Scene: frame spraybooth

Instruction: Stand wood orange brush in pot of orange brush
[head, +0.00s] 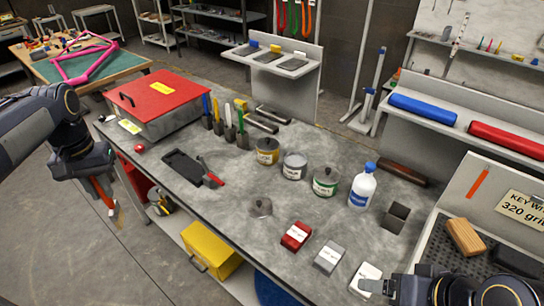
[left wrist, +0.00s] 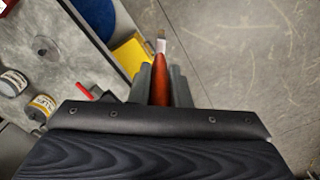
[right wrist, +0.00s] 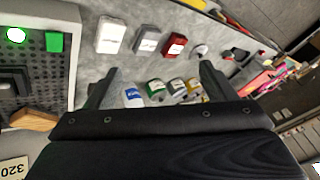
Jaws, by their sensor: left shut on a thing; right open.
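My left gripper (head: 92,172) is shut on a brush with an orange-red handle (head: 103,193), held off the left side of the bench above the floor. In the left wrist view the brush (left wrist: 160,78) sticks out between the fingers, its pale bristle end outward. A row of small dark pots (head: 229,134) stands on the bench with blue, yellow, green and white handles in them. I cannot tell which pot belongs to an orange brush. My right gripper (right wrist: 158,90) is open and empty, over the bench's front right.
A red-lidded box (head: 160,95) stands left of the pots. Several labelled cans (head: 326,180), a white bottle (head: 362,187) and a black tray (head: 188,168) stand on the bench (head: 230,195). Red and grey blocks lie near its front edge. A yellow bin (head: 210,250) is below.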

